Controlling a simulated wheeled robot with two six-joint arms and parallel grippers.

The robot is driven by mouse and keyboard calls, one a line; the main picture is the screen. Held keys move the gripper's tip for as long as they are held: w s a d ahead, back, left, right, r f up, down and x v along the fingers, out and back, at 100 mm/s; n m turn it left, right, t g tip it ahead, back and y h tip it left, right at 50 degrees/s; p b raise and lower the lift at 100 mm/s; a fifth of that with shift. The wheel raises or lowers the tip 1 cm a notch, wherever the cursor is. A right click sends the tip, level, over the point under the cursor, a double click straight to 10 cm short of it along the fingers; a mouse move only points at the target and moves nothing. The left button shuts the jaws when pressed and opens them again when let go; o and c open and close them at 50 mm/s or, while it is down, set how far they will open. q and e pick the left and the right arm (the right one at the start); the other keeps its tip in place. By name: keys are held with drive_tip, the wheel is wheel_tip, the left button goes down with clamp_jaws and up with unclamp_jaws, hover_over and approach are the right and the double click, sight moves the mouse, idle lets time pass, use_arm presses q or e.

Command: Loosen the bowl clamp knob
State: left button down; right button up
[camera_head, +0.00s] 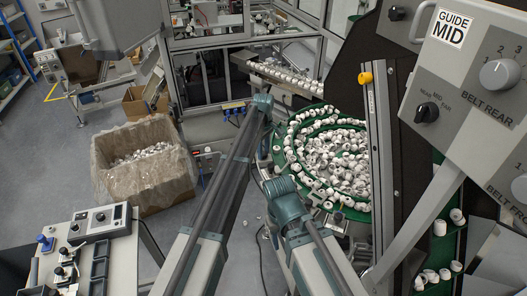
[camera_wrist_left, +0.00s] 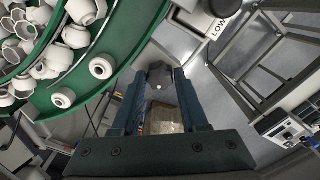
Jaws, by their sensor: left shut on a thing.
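The bowl clamp knob (camera_wrist_left: 160,75) is a small dark grey knob with a light spot, seen in the left wrist view beside the green bowl's rim. My left gripper (camera_wrist_left: 159,84) is shut on it, with one dark teal finger on each side. The green bowl (camera_wrist_left: 115,60) holds many white caps and fills the upper left of that view. In the head view the bowl (camera_head: 362,213) stands right of centre; the knob cannot be made out there. My arms cross the bowl's left side there, and the right gripper's fingers do not show.
An open cardboard box (camera_head: 140,180) with white caps stands on the floor at left. A bench with a control box (camera_head: 98,222) is at lower left. Grey floor lies between.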

use_arm(q)
drive_tip(key=shift+c, duration=2.2)
unclamp_jaws()
wheel_tip(320, 180, up, 14)
drive_tip(key=p, duration=1.3)
drive_tip(key=shift+p, duration=0.4)
drive_tip(key=shift+f, duration=0.15)
